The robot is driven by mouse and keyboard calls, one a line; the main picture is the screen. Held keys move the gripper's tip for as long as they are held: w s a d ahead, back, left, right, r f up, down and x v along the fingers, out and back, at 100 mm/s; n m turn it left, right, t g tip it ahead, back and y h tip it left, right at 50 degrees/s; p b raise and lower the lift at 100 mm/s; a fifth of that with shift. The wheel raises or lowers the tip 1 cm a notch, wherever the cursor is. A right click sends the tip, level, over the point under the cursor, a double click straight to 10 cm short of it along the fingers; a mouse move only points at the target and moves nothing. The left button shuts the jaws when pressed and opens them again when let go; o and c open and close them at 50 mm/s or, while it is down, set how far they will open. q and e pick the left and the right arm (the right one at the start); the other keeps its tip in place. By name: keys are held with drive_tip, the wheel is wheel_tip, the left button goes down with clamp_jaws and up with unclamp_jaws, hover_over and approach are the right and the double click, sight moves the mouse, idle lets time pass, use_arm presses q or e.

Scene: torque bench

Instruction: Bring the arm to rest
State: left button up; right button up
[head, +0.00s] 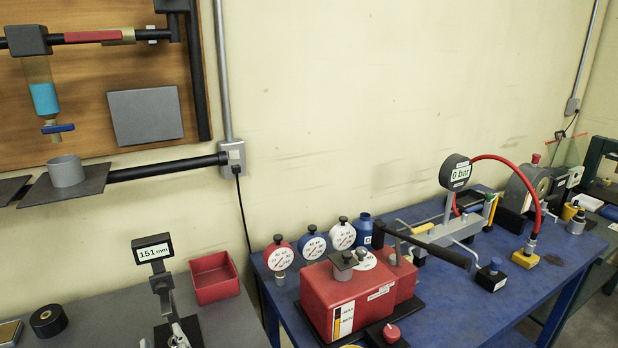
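Neither of my grippers shows in the head view, and no arm of mine can be made out. On the blue bench (480,283) stands a red pump box (345,290) with a sight strip marked MAX and MIN. A black-handled lever (432,248) reaches out to the right above the bench, sloping slightly down. A round gauge (456,172) on a grey post reads 0 bar. A red hose (513,168) arches from behind the gauge to a yellow-based fitting (526,259).
A grey table (95,310) at left holds a display stand (153,250) reading 151 mm, a red tray (214,278) and a black roll (48,320). Several dial gauges (314,243) stand along the blue bench's back. A wooden board (170,70) with a pipe rig hangs on the wall.

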use_arm(q)
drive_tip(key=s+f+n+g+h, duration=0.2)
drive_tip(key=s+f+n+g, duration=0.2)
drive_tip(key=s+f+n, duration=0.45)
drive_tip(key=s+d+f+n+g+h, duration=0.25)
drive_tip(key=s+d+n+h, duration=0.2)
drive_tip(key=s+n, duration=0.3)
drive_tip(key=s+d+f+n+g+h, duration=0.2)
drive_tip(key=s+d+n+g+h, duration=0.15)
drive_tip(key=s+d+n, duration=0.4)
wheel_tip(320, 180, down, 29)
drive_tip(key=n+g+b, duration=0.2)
drive_tip(key=b, duration=0.1)
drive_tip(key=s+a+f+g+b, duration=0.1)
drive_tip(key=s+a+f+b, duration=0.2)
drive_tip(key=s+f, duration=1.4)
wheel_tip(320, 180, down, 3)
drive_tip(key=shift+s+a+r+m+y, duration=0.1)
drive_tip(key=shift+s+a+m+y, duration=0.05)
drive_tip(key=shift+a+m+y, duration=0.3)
